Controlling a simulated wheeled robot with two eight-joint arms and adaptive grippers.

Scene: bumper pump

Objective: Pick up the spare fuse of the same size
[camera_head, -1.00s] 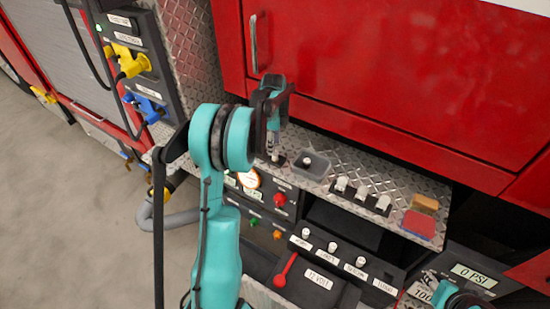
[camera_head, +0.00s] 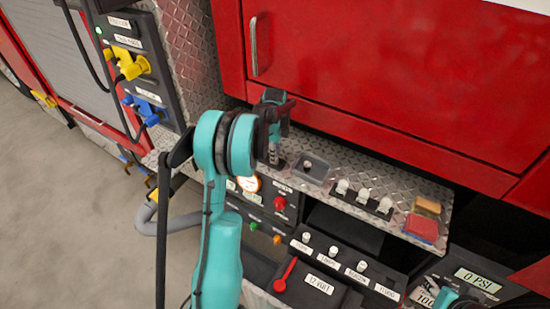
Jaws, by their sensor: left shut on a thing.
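My left gripper (camera_head: 275,157) points down over the metal ledge, at the left of the grey tray. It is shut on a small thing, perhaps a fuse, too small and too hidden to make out. A dark small base sits at its tips. Several pale fuses (camera_head: 364,195) stand in a black strip on the ledge. A small pale-topped piece (camera_head: 308,167) lies in the grey tray (camera_head: 318,180). Fuse sizes cannot be read. Only a teal part of my right arm shows at the lower right edge; its gripper is out of the picture.
Red and orange blocks (camera_head: 422,226) lie at the ledge's right end. Below is a control panel with a red lever (camera_head: 285,274) and labelled knobs. A red cabinet door (camera_head: 380,80) rises behind the tread-plate ledge (camera_head: 400,187). Yellow and blue plugs hang at the left.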

